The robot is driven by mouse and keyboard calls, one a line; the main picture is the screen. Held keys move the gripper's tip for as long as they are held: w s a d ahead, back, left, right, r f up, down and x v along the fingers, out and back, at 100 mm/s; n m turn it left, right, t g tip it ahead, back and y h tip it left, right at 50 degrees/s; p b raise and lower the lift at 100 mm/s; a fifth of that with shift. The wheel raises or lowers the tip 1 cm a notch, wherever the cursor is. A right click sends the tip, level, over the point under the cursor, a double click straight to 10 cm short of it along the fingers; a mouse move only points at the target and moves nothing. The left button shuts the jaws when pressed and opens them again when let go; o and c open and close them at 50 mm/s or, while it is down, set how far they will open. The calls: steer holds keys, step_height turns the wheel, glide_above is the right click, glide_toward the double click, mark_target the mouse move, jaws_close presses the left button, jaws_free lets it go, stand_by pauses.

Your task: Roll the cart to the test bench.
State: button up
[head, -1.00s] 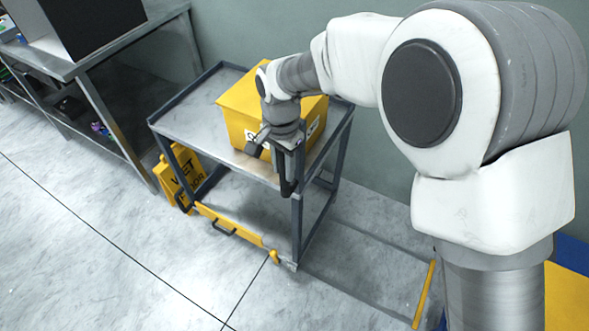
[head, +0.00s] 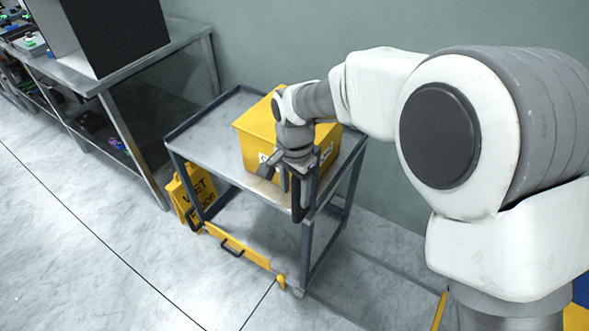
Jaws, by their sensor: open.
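The cart (head: 214,137) has a grey metal top, a lower shelf and dark legs, and stands against the wall. A yellow box (head: 262,135) with a partly hidden label sits on its top. The test bench (head: 120,79), probably the metal bench to the left, stands apart from the cart. My gripper (head: 297,192) points down at the cart's near right edge, in front of the yellow box. It is open. Its fingers overlap the cart's edge in the picture, and I cannot tell whether they touch it or straddle part of it.
A yellow wet-floor sign (head: 190,196) stands between the cart and the bench. A yellow bar (head: 237,247) with a dark handle runs low along the cart's near side. A large black box (head: 112,38) stands on the bench. The floor (head: 90,250) at the front left is clear.

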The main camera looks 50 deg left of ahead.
step_height(320, 180, up, 17)
steer(key=p, duration=0.2)
stand_by(0.3)
